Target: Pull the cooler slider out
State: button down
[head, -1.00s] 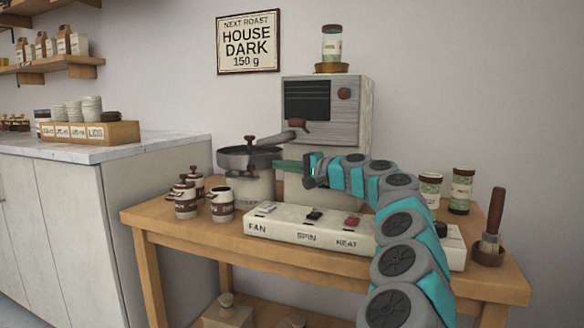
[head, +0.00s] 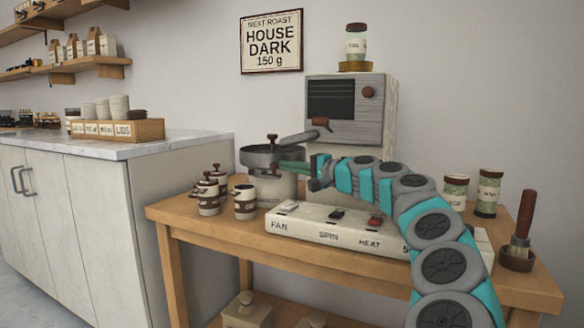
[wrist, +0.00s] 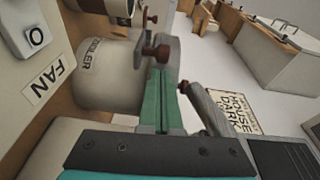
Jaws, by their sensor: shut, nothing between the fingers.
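The cooler (head: 268,187) is a pale drum under a dark round pan (head: 262,156), at the left of the roaster. In the wrist view the cooler (wrist: 95,75) carries its lettering, and the slider's red-brown knob (wrist: 157,52) sticks out beside the drum. The knob also shows small in the head view (head: 274,168). My gripper (head: 282,167) has green fingers, shut together and empty. In the wrist view the gripper tips (wrist: 161,72) are right at the knob; I cannot tell whether they touch it.
A control box (head: 330,228) with switches lies in front. The roaster (head: 345,110) rises behind my arm. A red-knobbed lever (wrist: 190,90) is close right of my fingers.

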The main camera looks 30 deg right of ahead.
dwell(0.3)
jog(key=shift+s+a+b, duration=0.25)
jog(key=shift+s+a, duration=0.55)
jog(key=shift+a, duration=0.25)
jog(key=shift+s+a+b, duration=0.25)
jog(key=shift+s+a, duration=0.5)
jog(key=shift+a, duration=0.25)
jog(key=d, duration=0.4)
jog(key=shift+w+d+r+p, duration=0.2)
jog(key=shift+w+d+p, duration=0.05)
jog(key=shift+p, duration=0.1)
jog(key=v, duration=0.9)
jog(key=shift+s, duration=0.35)
jog(key=shift+a, duration=0.1)
